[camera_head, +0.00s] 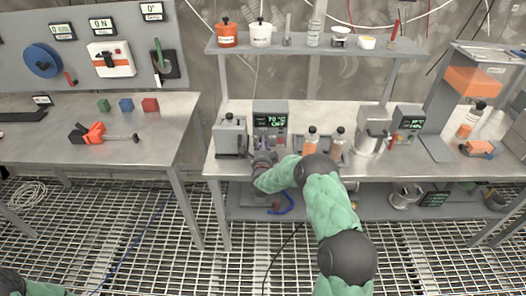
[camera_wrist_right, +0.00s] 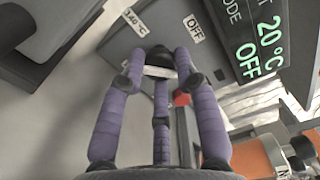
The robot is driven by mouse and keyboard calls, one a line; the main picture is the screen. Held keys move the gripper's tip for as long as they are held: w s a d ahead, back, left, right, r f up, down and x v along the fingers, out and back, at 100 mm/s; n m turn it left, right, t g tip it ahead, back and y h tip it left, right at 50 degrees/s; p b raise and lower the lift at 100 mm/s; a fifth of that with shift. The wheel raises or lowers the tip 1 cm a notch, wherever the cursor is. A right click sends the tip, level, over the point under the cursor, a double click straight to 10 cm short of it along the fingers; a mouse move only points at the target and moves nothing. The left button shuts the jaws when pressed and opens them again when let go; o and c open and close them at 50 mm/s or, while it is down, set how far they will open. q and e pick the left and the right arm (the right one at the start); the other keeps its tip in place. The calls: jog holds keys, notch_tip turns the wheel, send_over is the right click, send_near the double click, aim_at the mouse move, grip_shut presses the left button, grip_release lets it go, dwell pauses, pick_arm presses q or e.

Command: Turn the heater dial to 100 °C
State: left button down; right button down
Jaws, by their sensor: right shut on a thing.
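The heater is a grey box with a dark display panel (camera_head: 270,116) on the left of the right-hand bench. In the wrist view its display (camera_wrist_right: 258,45) reads 20 °C and OFF. The dial (camera_wrist_right: 158,58) is a small dark knob on the heater's face, between an OFF label (camera_wrist_right: 194,28) and a tilted temperature label (camera_wrist_right: 134,21). My right gripper (camera_head: 262,160) is at the heater's front, and its purple fingers (camera_wrist_right: 158,72) are shut around the dial, hiding most of it. My left gripper is not in view.
A grey box device (camera_head: 230,137) stands just left of the heater. Orange-labelled bottles (camera_head: 311,141) stand close on its right, with a steel pot (camera_head: 370,140) beyond. A shelf (camera_head: 315,48) with jars hangs above. A red part (camera_wrist_right: 181,98) shows below the dial.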

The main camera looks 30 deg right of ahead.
jog(key=m+b, duration=0.4)
jog(key=shift+a+f+b, duration=0.15)
jog(key=shift+f+b, duration=0.1)
jog(key=shift+b, duration=0.15)
jog(key=shift+r+m+b, duration=0.15)
jog(key=shift+m+b, duration=0.2)
jog(key=shift+m, duration=1.45)
jog(key=shift+r, duration=0.1)
jog(key=c, duration=0.9)
grip_release()
jog(key=v, duration=1.2)
